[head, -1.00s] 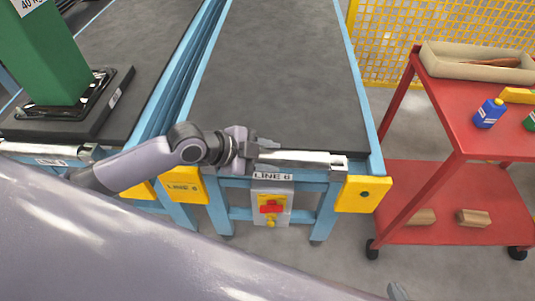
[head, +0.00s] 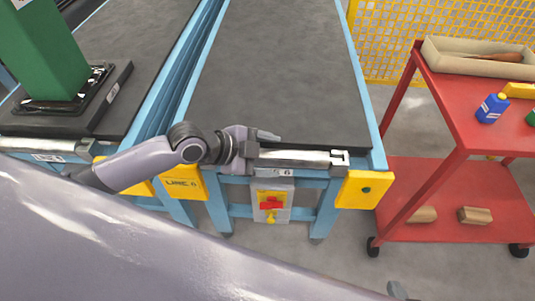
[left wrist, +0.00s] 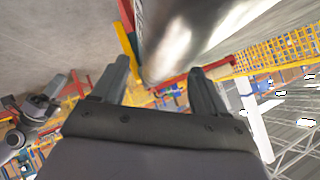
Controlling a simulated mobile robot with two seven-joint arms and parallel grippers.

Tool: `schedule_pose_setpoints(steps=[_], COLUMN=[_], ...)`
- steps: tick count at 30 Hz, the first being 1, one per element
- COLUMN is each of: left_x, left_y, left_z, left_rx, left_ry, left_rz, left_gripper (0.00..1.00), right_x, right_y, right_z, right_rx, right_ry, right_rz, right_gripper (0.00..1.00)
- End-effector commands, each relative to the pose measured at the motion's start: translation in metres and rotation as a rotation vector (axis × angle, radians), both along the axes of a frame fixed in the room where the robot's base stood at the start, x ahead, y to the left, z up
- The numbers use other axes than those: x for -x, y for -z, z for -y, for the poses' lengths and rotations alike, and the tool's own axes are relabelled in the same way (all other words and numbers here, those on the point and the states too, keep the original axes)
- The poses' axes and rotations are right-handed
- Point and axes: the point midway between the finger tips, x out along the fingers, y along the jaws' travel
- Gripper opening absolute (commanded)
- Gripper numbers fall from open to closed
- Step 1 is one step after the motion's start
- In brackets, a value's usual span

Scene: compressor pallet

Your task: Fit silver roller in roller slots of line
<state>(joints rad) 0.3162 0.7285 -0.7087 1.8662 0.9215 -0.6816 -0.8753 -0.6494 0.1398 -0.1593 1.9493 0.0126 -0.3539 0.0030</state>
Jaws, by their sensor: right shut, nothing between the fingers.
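The silver roller (head: 300,157) lies across the near end of the line marked 6 (head: 275,80). My left gripper (head: 262,142) is at the roller. In the left wrist view its fingers (left wrist: 160,80) stand apart, and the roller (left wrist: 190,35) runs in from the top, its rounded end appearing between them. My right gripper (head: 398,291) only just shows at the bottom edge; no object shows in it.
A neighbouring line on the left carries a green column (head: 45,50) on a black base. A red cart (head: 455,100) with a beige tray (head: 475,58) and a blue bottle (head: 491,108) stands at the right. A yellow mesh fence (head: 395,40) is behind. The belt of line 6 is bare.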

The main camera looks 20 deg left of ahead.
Motion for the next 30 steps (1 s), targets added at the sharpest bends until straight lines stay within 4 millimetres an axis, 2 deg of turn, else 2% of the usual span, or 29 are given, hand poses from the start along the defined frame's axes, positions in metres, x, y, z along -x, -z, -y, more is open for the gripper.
schedule_pose_setpoints(steps=[8, 21, 30], left_x=[0.003, 0.03, 0.038], left_y=[0.001, -0.032, -0.042], left_z=[-0.003, -0.035, -0.043], left_rx=[-0.004, -0.004, 0.0], left_ry=[0.0, 0.001, 0.0], left_rz=[-0.007, -0.003, -0.002], left_gripper=[0.74, 0.74, 0.74], right_x=[0.0, 0.0, 0.0], right_y=[0.0, 0.0, 0.001], right_z=[0.0, 0.0, 0.0], right_rx=[0.0, 0.0, 0.0], right_ry=[0.0, 0.0, 0.0], right_rz=[0.0, 0.0, 0.0], right_gripper=[0.0, 0.0, 0.0])
